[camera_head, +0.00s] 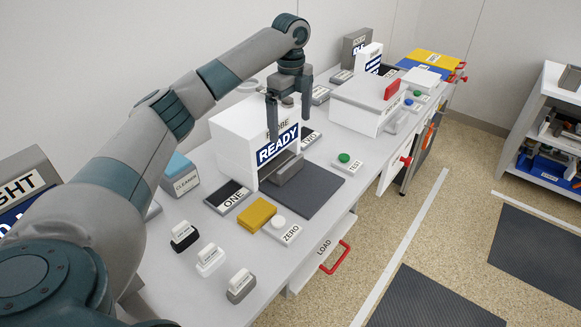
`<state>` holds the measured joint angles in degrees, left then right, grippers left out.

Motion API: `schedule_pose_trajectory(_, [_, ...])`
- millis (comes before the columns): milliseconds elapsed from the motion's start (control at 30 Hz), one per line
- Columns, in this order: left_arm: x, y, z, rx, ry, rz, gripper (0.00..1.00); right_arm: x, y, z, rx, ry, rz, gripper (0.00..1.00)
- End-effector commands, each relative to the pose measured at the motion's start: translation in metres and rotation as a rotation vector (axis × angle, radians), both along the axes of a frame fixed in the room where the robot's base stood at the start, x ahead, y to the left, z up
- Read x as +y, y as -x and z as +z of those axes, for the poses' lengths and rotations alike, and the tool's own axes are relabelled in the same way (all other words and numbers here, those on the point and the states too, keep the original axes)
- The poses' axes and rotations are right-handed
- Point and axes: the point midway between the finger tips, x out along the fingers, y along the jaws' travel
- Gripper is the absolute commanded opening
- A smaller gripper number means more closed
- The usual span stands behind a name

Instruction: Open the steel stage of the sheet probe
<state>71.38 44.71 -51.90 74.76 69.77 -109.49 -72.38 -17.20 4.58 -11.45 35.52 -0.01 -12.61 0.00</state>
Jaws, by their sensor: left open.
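The sheet probe (232,142) is a white box on the bench near the middle of the head view, with a blue READY sign on its front. A grey metal block (289,172), which looks like the steel stage, sits low at its front opening, beside a dark flat plate (305,192). I cannot tell how far the stage is out. My left gripper (289,122) points down at the probe's top front edge. My right gripper is not in view.
A ZERO button (279,222), a yellow block (256,214) and a ONE pad (229,197) lie before the probe. A TEST button (344,158) is to the right. Several small labelled blocks stand at the front left. A LOAD drawer with a red handle (335,258) is below.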

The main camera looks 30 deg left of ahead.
Motion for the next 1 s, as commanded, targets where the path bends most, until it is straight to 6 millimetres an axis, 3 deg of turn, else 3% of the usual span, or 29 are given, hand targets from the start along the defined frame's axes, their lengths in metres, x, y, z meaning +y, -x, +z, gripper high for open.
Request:
schedule_pose_trajectory(267, [0.001,0.001,-0.025,0.003,-0.001,0.000,1.00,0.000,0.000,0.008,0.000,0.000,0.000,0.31])
schedule_pose_trajectory(1000, [0.000,0.001,-0.150,0.004,-0.001,0.001,1.00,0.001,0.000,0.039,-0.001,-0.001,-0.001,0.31])
